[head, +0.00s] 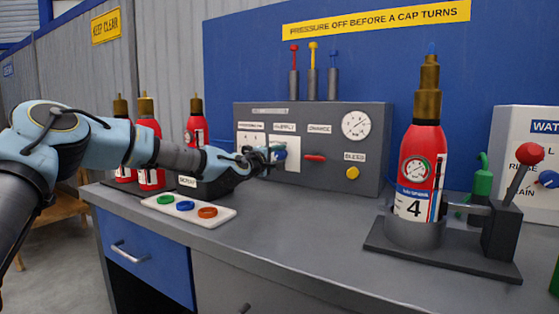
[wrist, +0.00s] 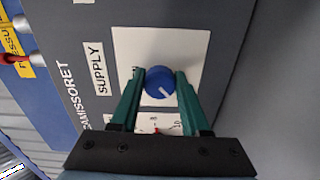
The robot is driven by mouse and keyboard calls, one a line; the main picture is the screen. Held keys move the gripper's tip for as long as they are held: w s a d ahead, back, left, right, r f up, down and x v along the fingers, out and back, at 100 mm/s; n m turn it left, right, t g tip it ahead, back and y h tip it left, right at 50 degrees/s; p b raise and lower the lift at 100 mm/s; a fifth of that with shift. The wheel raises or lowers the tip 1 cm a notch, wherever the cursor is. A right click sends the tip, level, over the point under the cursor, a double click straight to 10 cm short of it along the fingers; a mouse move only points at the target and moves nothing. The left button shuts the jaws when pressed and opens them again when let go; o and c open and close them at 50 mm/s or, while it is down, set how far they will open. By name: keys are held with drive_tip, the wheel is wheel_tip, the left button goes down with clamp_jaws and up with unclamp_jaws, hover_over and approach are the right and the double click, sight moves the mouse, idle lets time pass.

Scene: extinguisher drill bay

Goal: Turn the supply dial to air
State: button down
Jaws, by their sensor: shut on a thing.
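The supply dial is a round blue knob (wrist: 158,80) on a white plate (wrist: 195,50), under a label reading SUPPLY (wrist: 98,70). Its white pointer line slants to the lower right in the wrist view. My gripper (wrist: 159,74) has its two green fingers shut on the dial, one on each side. The marks around the dial are partly hidden by the fingers and too small to read. In the head view the dial (head: 280,154) shows as a bit of blue at my gripper (head: 273,155), against the front of the grey console (head: 375,180).
The console also has a red lever (head: 315,157), a yellow button (head: 352,173) and a gauge (head: 356,125). A tray (head: 165,203) of coloured rings lies in front on the bench. Extinguisher 4 (head: 427,150) stands in a holder at right. Several red bottles (head: 148,150) stand behind my arm.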

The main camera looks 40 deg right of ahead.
drive_tip(key=shift+n, duration=0.5)
drive_tip(key=shift+c, duration=1.9)
unclamp_jaws()
drive_tip(key=b+v, duration=0.1)
drive_tip(key=v, duration=0.9)
drive_tip(key=shift+a, duration=0.4)
